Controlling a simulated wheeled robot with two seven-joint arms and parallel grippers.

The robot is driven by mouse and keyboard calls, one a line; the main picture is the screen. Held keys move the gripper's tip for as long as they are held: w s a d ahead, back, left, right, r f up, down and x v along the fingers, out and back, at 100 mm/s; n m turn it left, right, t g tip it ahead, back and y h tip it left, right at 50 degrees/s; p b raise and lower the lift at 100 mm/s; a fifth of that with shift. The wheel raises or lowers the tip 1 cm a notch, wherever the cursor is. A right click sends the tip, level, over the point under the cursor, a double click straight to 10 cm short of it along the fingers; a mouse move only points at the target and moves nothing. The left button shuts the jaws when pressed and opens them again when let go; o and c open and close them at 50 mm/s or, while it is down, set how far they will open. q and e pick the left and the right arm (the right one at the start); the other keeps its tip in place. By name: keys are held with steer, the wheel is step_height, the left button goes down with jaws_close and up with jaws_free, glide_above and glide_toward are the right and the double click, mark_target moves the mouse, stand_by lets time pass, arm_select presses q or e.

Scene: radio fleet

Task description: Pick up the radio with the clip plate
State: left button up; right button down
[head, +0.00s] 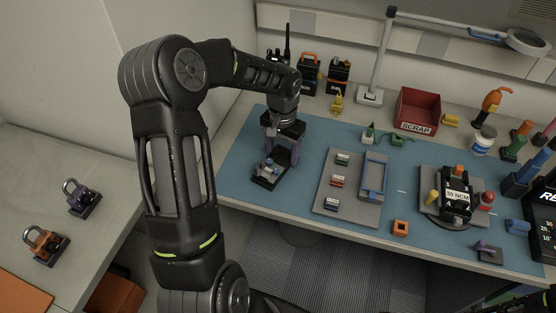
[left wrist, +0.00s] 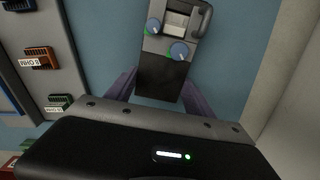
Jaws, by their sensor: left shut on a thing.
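A dark radio (head: 268,172) with a grey top and blue knobs is at the left end of the blue mat. My left gripper (head: 281,155) comes down on it from above and is shut on it. In the left wrist view the radio (left wrist: 165,75) shows two blue knobs and a small pale panel, with my purple fingers on either side of its dark body. I cannot tell whether it touches the mat, and I cannot make out a clip plate on it.
A grey board (head: 325,209) with several labelled blocks and a blue tray (head: 373,176) lies to the right. A red scrap bin (head: 417,109) and black devices (head: 309,75) stand at the back. Bare mat (head: 236,160) lies left of the radio.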

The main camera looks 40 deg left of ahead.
arm_select(q)
steer(key=shift+r, duration=0.15)
step_height(320, 180, up, 10)
steer(key=shift+f+b, duration=0.1)
steer(key=shift+b, duration=0.55)
